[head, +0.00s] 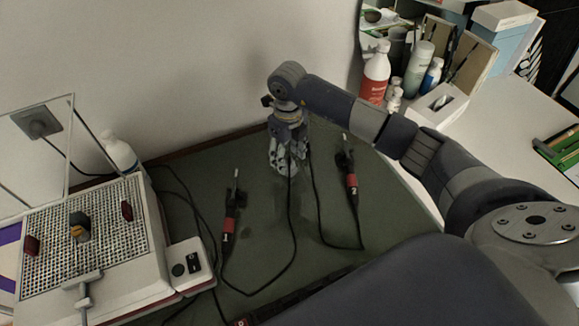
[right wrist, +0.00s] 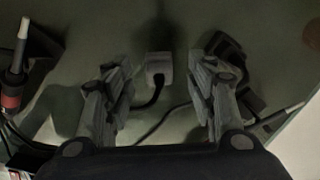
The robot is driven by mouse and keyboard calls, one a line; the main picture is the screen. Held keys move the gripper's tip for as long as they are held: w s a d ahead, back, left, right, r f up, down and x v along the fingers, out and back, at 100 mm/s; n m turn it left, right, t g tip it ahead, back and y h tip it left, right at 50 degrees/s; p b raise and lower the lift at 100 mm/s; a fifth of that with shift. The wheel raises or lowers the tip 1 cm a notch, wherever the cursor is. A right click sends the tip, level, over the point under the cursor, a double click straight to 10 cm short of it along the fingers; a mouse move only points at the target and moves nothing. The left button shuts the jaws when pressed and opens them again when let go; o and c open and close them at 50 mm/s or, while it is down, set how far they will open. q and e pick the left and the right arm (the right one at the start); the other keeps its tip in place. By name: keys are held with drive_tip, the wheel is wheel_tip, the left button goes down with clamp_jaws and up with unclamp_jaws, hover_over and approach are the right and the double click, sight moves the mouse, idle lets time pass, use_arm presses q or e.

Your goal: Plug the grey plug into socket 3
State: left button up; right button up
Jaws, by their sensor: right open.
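The grey plug (right wrist: 158,70) shows in the right wrist view, with its dark cord trailing down from it. My right gripper (right wrist: 162,85) is open, with one finger on each side of the plug and a gap to both. In the head view my right gripper (head: 288,163) points down over the green mat and mostly hides the plug; a cord runs from under it. A dark strip (head: 312,287) shows in part at the bottom, largely covered by my arm; I cannot make out socket 3. My left gripper is not in view.
Two irons with red bands, one left (head: 231,210) and one right (head: 350,178), lie on the green mat (head: 190,170) with loose cords. A metal-grid station (head: 90,245) stands at the left. Bottles and boxes (head: 420,65) crowd the white table at the back right.

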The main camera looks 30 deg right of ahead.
sight(287, 162)
wheel_tip(287, 162, down, 3)
drive_tip(key=shift+w+a+f, duration=0.1)
drive_tip(key=shift+w, duration=0.05)
drive_tip(key=c, duration=1.1)
drive_tip(key=shift+r, duration=0.5)
wheel_tip(287, 162, up, 3)
drive_tip(key=shift+w+f+b, duration=0.1)
drive_tip(key=shift+f+b, duration=0.1)
drive_tip(key=shift+b, duration=0.25)
drive_tip(key=s+a, duration=0.2)
drive_tip(key=s, duration=0.2)
drive_tip(key=s+a+r+b, duration=0.1)
drive_tip(key=s+a, duration=0.2)
drive_tip(key=s, duration=0.2)
drive_tip(key=s+a+b, duration=0.1)
drive_tip(key=s+a, duration=0.1)
drive_tip(key=s, duration=0.3)
drive_tip(key=shift+s+a+r, duration=0.15)
drive_tip(key=shift+a+r, duration=0.05)
drive_tip(key=shift+a, duration=0.15)
